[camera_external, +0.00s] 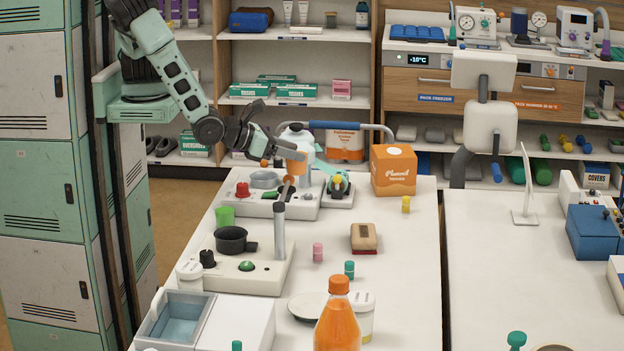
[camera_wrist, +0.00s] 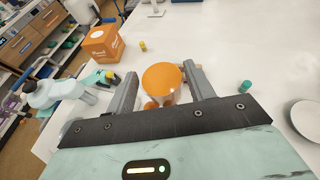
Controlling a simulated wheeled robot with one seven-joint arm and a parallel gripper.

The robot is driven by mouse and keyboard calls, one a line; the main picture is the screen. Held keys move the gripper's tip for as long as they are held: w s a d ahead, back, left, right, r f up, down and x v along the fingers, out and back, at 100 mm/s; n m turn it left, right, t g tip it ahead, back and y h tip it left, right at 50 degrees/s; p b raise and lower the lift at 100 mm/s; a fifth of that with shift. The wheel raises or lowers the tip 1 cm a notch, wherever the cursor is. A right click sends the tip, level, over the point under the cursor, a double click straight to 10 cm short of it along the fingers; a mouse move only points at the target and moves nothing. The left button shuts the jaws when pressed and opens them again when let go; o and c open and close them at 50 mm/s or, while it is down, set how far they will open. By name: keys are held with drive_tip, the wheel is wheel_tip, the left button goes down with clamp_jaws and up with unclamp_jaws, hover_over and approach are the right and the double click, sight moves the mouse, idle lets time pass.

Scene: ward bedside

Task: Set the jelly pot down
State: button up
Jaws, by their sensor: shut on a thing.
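The jelly pot looks like a small orange pot (camera_external: 297,165); its round orange top also shows in the wrist view (camera_wrist: 161,79). My gripper (camera_external: 288,157) is shut on it, with one finger on each side in the wrist view (camera_wrist: 166,92). The pot is at the far end of the white table (camera_external: 400,262), close to a device with a grey post. It appears to be held above the tabletop; its underside and anything directly below it are hidden.
Near the pot are a white device with a red knob (camera_external: 243,190), a white jug-like bottle (camera_external: 295,142) and an orange box (camera_external: 394,170). Bare tabletop lies right of the brush (camera_external: 363,237).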

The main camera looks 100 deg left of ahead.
drive_tip(key=w+a+f+n+g+y+b, duration=0.25)
drive_tip(key=w+f+n+y+b, duration=0.2)
drive_tip(key=w+b, duration=0.35)
drive_tip(key=w+a+f+n+g+y+b, duration=0.2)
drive_tip(key=w+a+n+g+b, duration=0.15)
drive_tip(key=w+a, duration=0.2)
drive_tip(key=w+a+f+n+g+y+b, duration=0.1)
drive_tip(key=w+a+f+n+g+b, duration=0.2)
drive_tip(key=a, duration=0.4)
drive_tip(key=f, duration=0.8)
drive_tip(key=shift+w+d+f, duration=0.2)
drive_tip(key=shift+w+f, duration=0.15)
drive_tip(key=shift+f, duration=0.05)
drive_tip(key=shift+f, duration=0.15)
drive_tip(key=o, duration=1)
